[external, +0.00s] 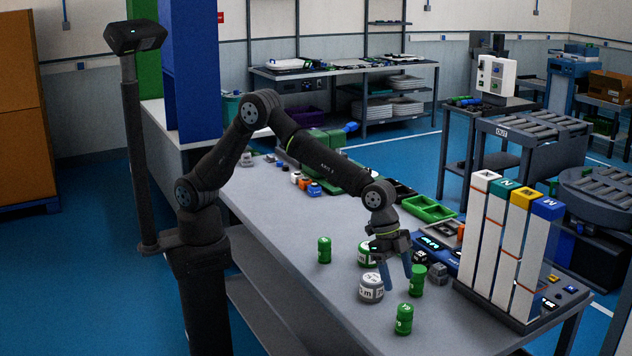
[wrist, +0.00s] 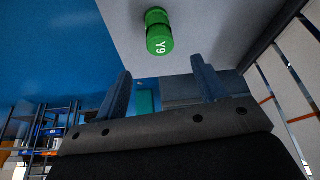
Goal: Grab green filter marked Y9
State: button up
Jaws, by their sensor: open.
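The green filter marked Y9 (wrist: 160,34) shows at the top of the wrist view, on the grey table near its edge, its white mark readable. It lies beyond my open, empty fingers (wrist: 158,70), apart from them. In the external view, my gripper (external: 397,281) points down over the table among several filters. The front green filter (external: 404,319) has a white mark that is too small to read surely; it is probably Y9. Another green filter (external: 417,282) stands just right of my fingers.
A grey-white filter (external: 371,289) and a green-and-white one (external: 366,255) stand close left of my gripper. A further green filter (external: 324,251) stands farther left. Tall white columns with coloured tops (external: 505,250) rise at the right. The table's front left is clear.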

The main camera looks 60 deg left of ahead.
aim_at(406, 306)
jog(key=x, duration=1.2)
jog(key=shift+a, duration=0.15)
jog(key=c, duration=1)
jog(key=shift+w, duration=0.1)
jog(key=shift+c, duration=0.6)
jog(key=shift+r, duration=0.1)
